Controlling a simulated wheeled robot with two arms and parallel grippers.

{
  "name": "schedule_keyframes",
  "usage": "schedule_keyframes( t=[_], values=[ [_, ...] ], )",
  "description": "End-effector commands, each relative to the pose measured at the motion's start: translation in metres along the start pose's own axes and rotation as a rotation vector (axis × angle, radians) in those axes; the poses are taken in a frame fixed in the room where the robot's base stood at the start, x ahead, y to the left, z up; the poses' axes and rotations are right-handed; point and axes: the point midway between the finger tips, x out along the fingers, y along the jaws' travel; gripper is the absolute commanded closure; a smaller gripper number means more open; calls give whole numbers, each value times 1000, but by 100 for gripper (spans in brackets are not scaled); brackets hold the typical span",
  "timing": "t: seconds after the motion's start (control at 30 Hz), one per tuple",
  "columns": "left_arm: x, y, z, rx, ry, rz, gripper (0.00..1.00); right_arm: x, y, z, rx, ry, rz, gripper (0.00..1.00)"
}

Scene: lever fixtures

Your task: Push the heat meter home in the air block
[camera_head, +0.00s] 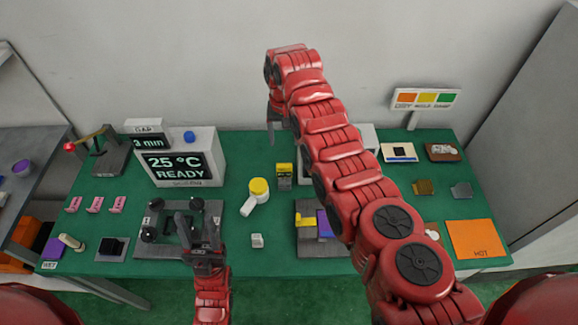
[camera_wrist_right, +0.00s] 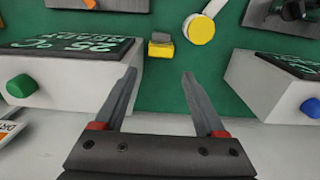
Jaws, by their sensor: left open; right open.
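A small yellow piece with a dark band (camera_head: 284,168), which looks like the heat meter, is at the back middle of the green table. It meets a small grey block (camera_head: 284,184), which may be the air block; how deep it sits I cannot tell. In the right wrist view the yellow piece (camera_wrist_right: 161,50) and grey block (camera_wrist_right: 160,37) lie beyond my fingertips. My right gripper (camera_head: 272,138) is open and empty by the back wall, apart from them. My left gripper (camera_head: 198,223) is open over the dark fixture at the front left.
A yellow-topped white-handled tool (camera_head: 258,188) lies close by the meter. A "25 °C READY" box (camera_head: 182,160) stands left; another box (camera_head: 368,138) is partly hidden behind my right arm. A grey fixture (camera_head: 308,236) and an orange HOT mat (camera_head: 478,240) are right.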

Motion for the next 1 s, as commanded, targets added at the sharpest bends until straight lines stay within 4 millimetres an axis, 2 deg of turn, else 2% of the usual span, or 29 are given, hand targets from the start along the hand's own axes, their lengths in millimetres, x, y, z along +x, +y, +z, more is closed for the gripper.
schedule_keyframes(
  t=[0.13, 0.27, 0.43, 0.7, 1.0],
  values=[
    [-2, 0, 0, 0, 0, 0, 50, 25, 0, 0, 0, -1, 0, 28],
    [-13, 1, 2, 0, 0, 0, 50, 57, 0, 0, 0, 0, 0, 28],
    [-39, 2, 7, 0, 0, 0, 50, 102, 0, -1, -1, 2, -1, 28],
    [-52, 3, 9, 0, 0, 0, 50, 121, -1, -1, -1, 2, -2, 28],
    [-94, 5, 16, 0, 0, 0, 50, 168, -1, -2, -1, 6, -3, 28]
  ],
)
